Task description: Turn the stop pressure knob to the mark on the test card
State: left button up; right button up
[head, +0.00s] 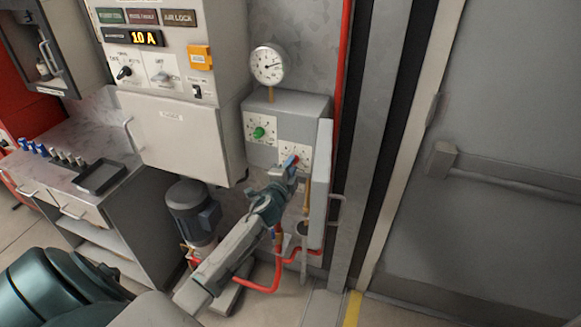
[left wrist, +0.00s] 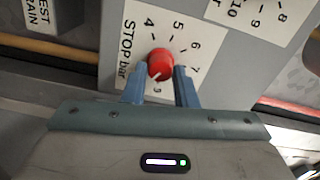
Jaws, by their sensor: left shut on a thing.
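The red stop pressure knob (left wrist: 160,64) sits on a white dial plate (left wrist: 115,55) marked "STOP bar" with numbers around it. Its white pointer line faces down in the left wrist view, toward a partly hidden number near the fingers. My left gripper (left wrist: 160,82) is shut on the knob, one blue finger on each side. In the head view the left gripper (head: 290,164) reaches the lower dial of the grey control box (head: 298,104), where the knob is mostly hidden. I cannot make out the test card. My right gripper is not in view.
A green knob (head: 258,132) on its own dial is up and left of the stop dial. A round gauge (head: 268,65) stands on the box. A grey-blue motor (head: 193,205) and red pipes (head: 265,288) are below. A door (head: 490,150) is at right.

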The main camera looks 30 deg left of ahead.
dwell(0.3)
pick_arm(q)
jog(key=o, duration=1)
jog(key=shift+c, duration=0.2)
jog(key=b+v, duration=0.3)
jog(key=v, duration=0.7)
jog(key=shift+s+d, duration=0.2)
jog(key=shift+s, duration=0.15)
jog(key=shift+f, duration=0.15)
